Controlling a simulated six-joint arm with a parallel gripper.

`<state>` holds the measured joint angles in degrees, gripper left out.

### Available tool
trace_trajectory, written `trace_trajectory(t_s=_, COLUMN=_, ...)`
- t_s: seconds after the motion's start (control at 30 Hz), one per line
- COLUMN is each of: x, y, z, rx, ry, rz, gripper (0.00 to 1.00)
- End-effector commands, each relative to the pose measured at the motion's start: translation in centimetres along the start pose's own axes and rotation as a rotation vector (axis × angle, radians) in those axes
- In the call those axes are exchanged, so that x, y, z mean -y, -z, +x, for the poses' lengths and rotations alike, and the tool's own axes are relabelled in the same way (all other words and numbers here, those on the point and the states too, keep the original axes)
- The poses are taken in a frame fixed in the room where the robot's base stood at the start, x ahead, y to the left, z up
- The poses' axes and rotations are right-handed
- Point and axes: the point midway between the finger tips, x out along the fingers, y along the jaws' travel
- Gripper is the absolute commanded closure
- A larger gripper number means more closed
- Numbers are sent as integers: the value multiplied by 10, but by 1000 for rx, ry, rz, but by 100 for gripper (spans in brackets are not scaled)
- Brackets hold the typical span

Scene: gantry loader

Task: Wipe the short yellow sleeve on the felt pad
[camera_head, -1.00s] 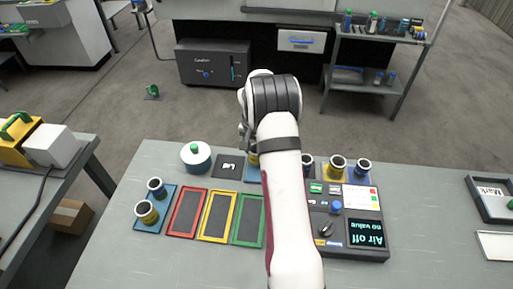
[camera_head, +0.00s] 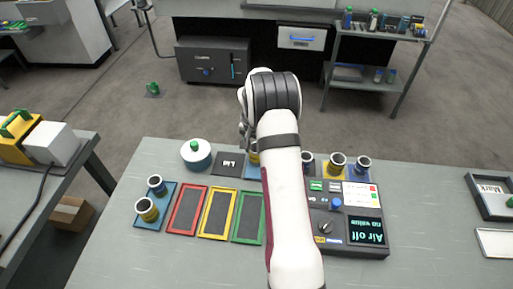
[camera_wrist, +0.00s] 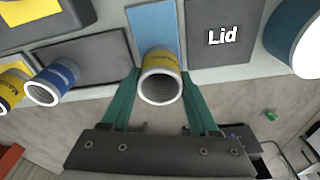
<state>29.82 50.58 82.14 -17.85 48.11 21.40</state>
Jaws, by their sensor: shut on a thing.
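A yellow sleeve (camera_wrist: 160,80) with a grey rim and open bore is between my gripper's (camera_wrist: 163,92) two green fingers, which are shut on it. It is at the edge of a blue plate (camera_wrist: 153,28); I cannot tell whether it touches the plate. In the head view, only a bit of this sleeve (camera_head: 253,158) shows past my arm. A plain dark grey pad (camera_wrist: 90,48) lies beside the blue plate in the wrist view and may be the felt pad. My arm hides that spot in the head view.
A "Lid" mat (camera_wrist: 222,30) and a white-blue pot (camera_head: 196,155) adjoin. Several sleeves stand near, including a blue one (camera_wrist: 52,82) and a yellow one (camera_head: 337,162). Red (camera_head: 186,211), yellow (camera_head: 217,214) and green (camera_head: 248,217) framed trays lie in front, beside a control box (camera_head: 345,247).

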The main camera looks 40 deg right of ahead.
Motion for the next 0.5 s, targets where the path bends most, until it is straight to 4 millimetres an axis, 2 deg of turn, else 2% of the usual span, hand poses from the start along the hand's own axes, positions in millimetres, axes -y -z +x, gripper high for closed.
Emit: trace_trajectory(t_s=0.5, x=-6, y=-24, z=-4, rx=1, ry=0, rz=0, gripper=100)
